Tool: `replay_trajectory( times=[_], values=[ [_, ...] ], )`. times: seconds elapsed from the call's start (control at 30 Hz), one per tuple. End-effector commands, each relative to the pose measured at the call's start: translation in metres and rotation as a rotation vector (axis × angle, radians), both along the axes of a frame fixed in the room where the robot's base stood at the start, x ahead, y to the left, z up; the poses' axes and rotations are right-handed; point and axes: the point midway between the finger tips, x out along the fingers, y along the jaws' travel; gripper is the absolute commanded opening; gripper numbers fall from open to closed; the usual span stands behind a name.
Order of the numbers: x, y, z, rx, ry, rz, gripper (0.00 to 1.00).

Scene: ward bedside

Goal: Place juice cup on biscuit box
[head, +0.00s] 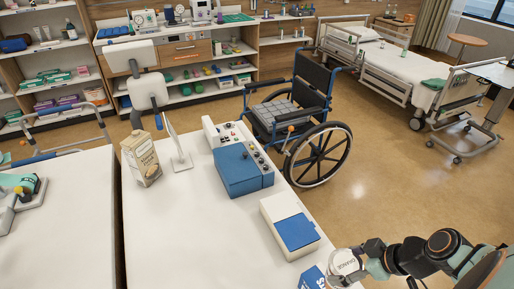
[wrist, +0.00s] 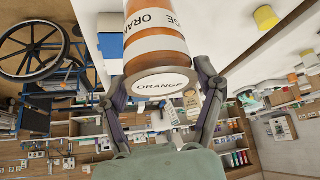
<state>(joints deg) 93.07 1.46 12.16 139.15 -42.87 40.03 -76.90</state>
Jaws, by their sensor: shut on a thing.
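The juice cup (head: 345,262) has a white lid marked ORANGE and shows at the bottom of the head view. In the wrist view the cup (wrist: 155,45) has orange and white bands and fills the top middle. My gripper (head: 362,266) is shut on it, with one finger on each side near the lid. A blue box with white letters (head: 312,279), which looks like the biscuit box, is cut off by the bottom edge, just left of and below the cup. Its top is mostly out of view, and I cannot tell whether the cup touches it.
A white box with a blue panel (head: 292,228) stands near the table's right edge, behind the cup. A blue device (head: 241,170), a control unit (head: 225,132) and a beige carton (head: 141,158) stand farther back. The table's (head: 190,240) left and middle are clear. A wheelchair (head: 300,115) stands beyond.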

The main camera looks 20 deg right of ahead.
Motion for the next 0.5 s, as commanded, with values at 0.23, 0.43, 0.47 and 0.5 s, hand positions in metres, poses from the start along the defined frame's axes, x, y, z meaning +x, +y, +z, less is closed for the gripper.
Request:
replay_trajectory(
  times=[0.23,0.43,0.47,0.5],
  values=[
    [0.0,0.001,-0.034,0.006,-0.001,0.0,0.27],
    [0.0,0.0,-0.048,0.0,0.0,0.002,0.27],
    [0.0,0.0,-0.048,-0.001,-0.001,0.003,0.27],
    [0.0,0.0,-0.048,-0.002,0.0,0.003,0.27]
  ],
)
